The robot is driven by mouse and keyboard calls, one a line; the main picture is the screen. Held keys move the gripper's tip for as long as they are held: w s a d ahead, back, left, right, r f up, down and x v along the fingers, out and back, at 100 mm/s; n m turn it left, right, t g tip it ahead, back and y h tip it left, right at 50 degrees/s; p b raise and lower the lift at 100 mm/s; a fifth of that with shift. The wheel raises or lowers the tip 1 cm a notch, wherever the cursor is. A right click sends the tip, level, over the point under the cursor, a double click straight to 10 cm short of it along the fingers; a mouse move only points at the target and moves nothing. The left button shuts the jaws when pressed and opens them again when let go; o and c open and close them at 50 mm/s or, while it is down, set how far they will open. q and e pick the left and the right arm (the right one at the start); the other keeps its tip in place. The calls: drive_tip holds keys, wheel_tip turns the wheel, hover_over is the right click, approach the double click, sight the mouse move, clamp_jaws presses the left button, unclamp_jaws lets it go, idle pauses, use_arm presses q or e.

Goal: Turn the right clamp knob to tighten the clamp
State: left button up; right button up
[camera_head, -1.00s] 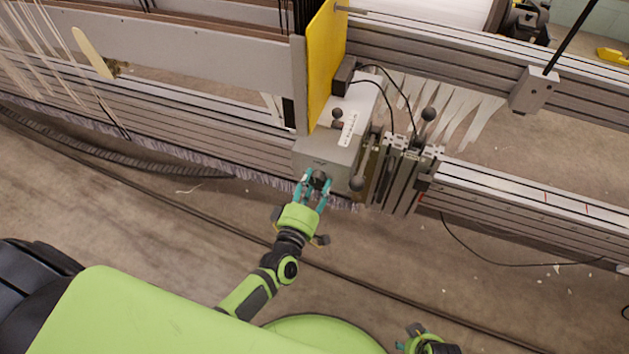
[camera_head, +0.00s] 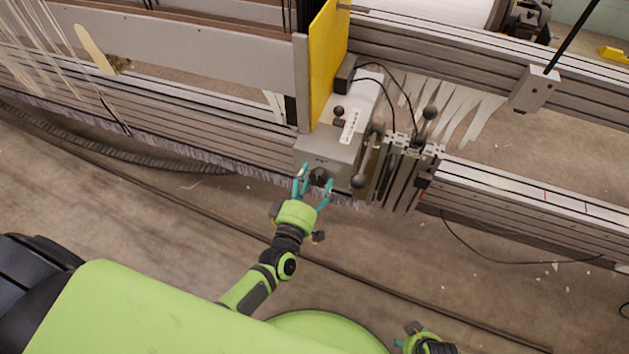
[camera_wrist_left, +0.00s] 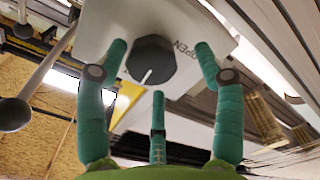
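The clamp knob (camera_head: 319,176) is black and sits on the front face of a grey clamp box (camera_head: 327,148). In the left wrist view the knob (camera_wrist_left: 151,60) shows a white pointer line aimed down and slightly left, with the word OPEN printed to its right. My left gripper (camera_head: 317,175) is open, its teal fingers spread around the knob. In the wrist view two fingertips are either side of the knob and the third is below it, with gaps visible. My right gripper (camera_head: 408,338) is partly in view at the bottom edge; its fingers are unclear.
A ball-ended lever (camera_head: 358,181) stands just right of the box; the wrist view shows a similar ball lever (camera_wrist_left: 14,114) on the left. A yellow panel (camera_head: 327,60) rises behind the box. Metal rails (camera_head: 520,195) extend right. The floor in front is mostly clear, with cables.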

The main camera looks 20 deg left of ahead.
use_arm(q)
drive_tip(key=shift+d, duration=0.2)
drive_tip(key=shift+s, duration=0.5)
drive_tip(key=s, duration=1.1)
drive_tip(key=shift+a, duration=0.25)
